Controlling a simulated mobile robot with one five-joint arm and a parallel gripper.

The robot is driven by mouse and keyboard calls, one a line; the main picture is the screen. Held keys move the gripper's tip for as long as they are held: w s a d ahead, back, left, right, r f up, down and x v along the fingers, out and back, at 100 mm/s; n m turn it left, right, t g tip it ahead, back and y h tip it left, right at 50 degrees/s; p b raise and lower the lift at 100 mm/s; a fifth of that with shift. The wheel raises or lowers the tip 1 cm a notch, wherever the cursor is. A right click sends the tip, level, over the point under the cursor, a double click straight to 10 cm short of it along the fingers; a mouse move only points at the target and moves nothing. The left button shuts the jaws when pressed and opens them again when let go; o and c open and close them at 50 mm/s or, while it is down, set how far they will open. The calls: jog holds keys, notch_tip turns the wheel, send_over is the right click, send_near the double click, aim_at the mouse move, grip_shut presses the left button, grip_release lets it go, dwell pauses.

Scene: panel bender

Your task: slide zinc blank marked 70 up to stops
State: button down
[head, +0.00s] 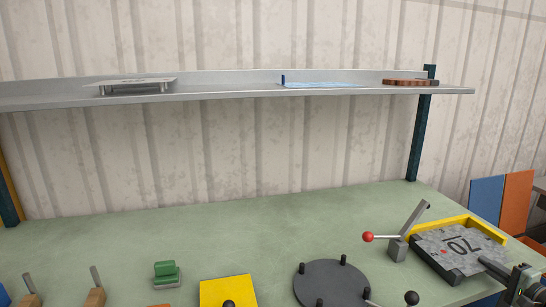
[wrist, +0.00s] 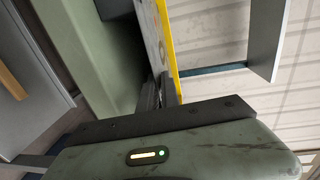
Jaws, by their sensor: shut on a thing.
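The grey, mottled zinc blank (head: 447,243) marked 70 lies at the right of the bench in the head view. A raised yellow edge (head: 437,227), which looks like the stops, runs along its far and right sides. I cannot tell whether the blank touches it. My gripper (head: 490,267) comes in from the lower right and is shut on the blank's near right edge. In the wrist view the blank (wrist: 152,25) is seen nearly edge-on beside the yellow edge (wrist: 168,45), and the gripper's fingertips (wrist: 160,93) are dark and partly hidden.
A red-knobbed lever (head: 368,237) stands left of the blank. A dark round plate with pegs (head: 330,285), a yellow plate (head: 226,291) and a green block (head: 166,272) sit along the front. A shelf (head: 220,92) spans above. The bench's left rear is clear.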

jog(key=shift+f, duration=0.1)
jog(key=c, duration=1.5)
grip_release()
jog(key=shift+w+d, duration=0.15)
jog(key=f+v, duration=0.1)
jog(key=v, duration=0.7)
jog(key=shift+r+p, duration=0.45)
